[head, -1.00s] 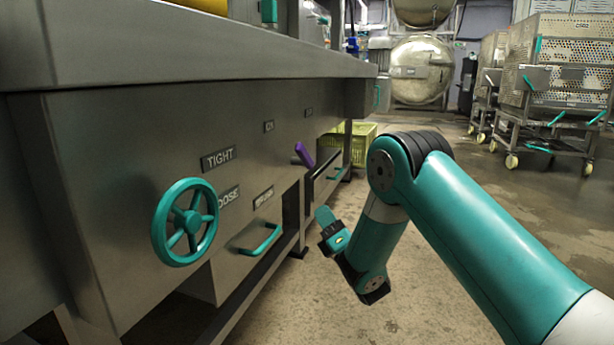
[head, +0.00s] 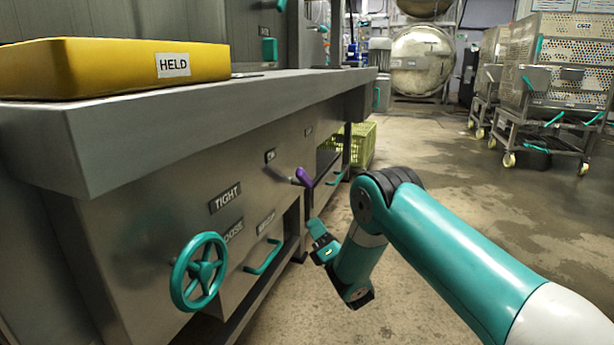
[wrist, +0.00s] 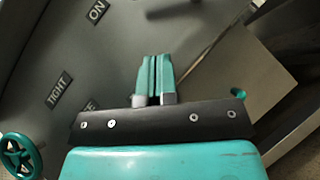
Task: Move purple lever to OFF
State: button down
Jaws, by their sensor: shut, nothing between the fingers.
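The purple lever (head: 304,177) sticks out from the grey front panel under the bench in the head view. It sits to the right of and a little below the ON label (head: 270,156). My gripper (head: 316,228) is below and slightly right of the lever, apart from it in the picture. In the wrist view my gripper's teal fingers (wrist: 155,78) are together with nothing between them. I cannot make out the purple grip there. The ON label also shows in the wrist view (wrist: 97,11). A smaller label (head: 308,131) further along the panel is too small to read.
A teal handwheel (head: 200,271) and a teal drawer handle (head: 264,256) stick out of the panel nearer me. A TIGHT label (head: 226,198) is above the wheel. A yellow HELD tray (head: 110,68) lies on the bench. A yellow-green crate (head: 362,145) stands beyond.

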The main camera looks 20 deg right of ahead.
aim_at(300, 181)
jog(key=shift+w+a+r+p, duration=0.15)
jog(key=shift+w+r+p, duration=0.4)
jog(key=shift+w+r, duration=1.2)
jog(key=shift+w+a+r+p, duration=0.1)
jog(key=shift+w+r+p, duration=0.45)
jog(key=shift+w+r, duration=1.2)
jog(key=shift+w+a+f, duration=0.15)
jog(key=shift+f, duration=0.05)
